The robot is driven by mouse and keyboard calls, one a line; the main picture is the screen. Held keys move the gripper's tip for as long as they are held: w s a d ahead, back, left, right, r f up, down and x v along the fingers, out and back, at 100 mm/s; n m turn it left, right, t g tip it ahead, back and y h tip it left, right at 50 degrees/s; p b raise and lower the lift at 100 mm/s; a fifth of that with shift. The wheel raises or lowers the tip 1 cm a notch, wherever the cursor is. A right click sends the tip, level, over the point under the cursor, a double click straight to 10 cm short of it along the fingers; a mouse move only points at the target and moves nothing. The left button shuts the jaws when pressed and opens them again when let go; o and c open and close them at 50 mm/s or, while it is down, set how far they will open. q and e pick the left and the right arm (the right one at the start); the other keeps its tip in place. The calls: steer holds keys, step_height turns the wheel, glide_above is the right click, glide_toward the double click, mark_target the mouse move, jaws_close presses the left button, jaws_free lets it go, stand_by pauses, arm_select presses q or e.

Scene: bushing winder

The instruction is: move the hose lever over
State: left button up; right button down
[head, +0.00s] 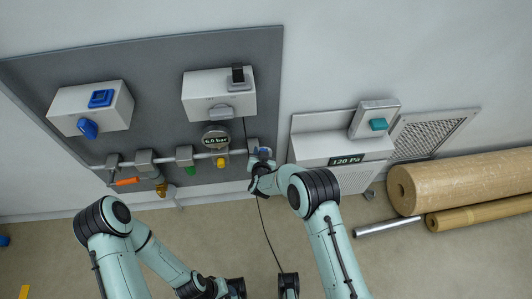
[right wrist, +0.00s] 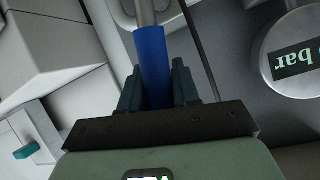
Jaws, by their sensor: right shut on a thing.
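The hose lever has a blue grip (right wrist: 153,60) on a metal stem, which runs up out of the right wrist view. In the head view a bit of its blue (head: 264,152) shows at the right end of the wall pipe, mostly covered by my gripper. My right gripper (head: 258,172) reaches up to it, and in the right wrist view its dark fingers (right wrist: 158,88) are shut around the blue grip, one on each side. My left arm bends down to the bottom edge of the head view; I cannot make out its fingers there.
On the same pipe are an orange handle (head: 125,181), a green one (head: 190,170), a yellow one (head: 221,162) and a 6.0 bar gauge (head: 215,138). A 120 Pa unit (head: 320,145) stands to the right. Cardboard rolls (head: 460,180) and a metal tube (head: 385,228) lie on the floor.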

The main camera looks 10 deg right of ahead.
steer(key=shift+a+r+n+h, duration=0.2)
steer(key=shift+a+n+h, duration=0.55)
steer(key=shift+a, duration=0.25)
steer(key=c, duration=0.9)
jaws_free()
steer(key=shift+a, duration=0.1)
steer(key=shift+s, duration=0.15)
steer(key=p+v, duration=0.1)
steer(key=v, duration=1.2)
steer(key=shift+s, duration=0.1)
